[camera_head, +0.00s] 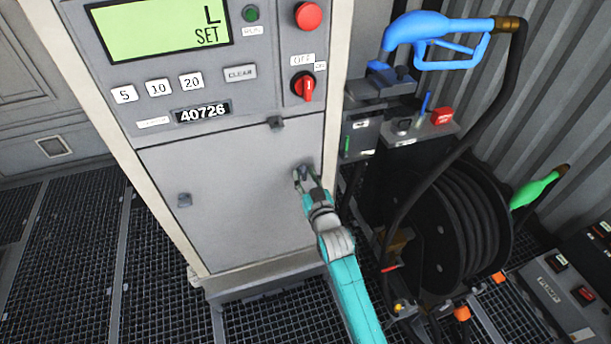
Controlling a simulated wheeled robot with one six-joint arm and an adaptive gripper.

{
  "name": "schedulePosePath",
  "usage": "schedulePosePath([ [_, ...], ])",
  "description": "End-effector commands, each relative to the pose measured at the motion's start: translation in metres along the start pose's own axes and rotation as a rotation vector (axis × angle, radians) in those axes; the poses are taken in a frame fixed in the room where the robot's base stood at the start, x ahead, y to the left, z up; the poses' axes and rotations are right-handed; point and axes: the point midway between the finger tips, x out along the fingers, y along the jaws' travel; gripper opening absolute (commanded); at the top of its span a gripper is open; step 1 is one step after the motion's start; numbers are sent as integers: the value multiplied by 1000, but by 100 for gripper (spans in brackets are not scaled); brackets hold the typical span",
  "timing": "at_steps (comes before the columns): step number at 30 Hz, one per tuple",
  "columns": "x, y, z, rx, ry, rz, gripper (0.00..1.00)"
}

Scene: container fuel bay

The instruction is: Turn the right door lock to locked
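The dispenser's grey lower door (225,200) faces me and looks closed. A small dark left lock (184,200) sits at its left side. My gripper (304,174) is at the door's right edge, its fingertips over the spot where a right lock would be. A small dark piece shows between the fingertips; I cannot tell whether it is the lock or part of my gripper. The right lock's position cannot be read. The fingers look slightly apart, but whether they grip anything is unclear.
Above the door are a green display (160,30), a red button (308,16) and a red rotary switch (305,87). A blue nozzle (430,30) and hose reel (450,235) stand close on the right. Grating floor (70,260) is clear on the left.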

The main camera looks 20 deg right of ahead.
Motion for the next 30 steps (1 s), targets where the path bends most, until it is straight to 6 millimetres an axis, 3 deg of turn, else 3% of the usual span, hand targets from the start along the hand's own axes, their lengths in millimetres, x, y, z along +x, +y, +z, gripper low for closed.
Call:
schedulePosePath([
  [8,1,0,0,0,0,0,38],
  [13,1,0,0,0,0,0,0],
  [30,1,0,0,-106,0,0,0],
])
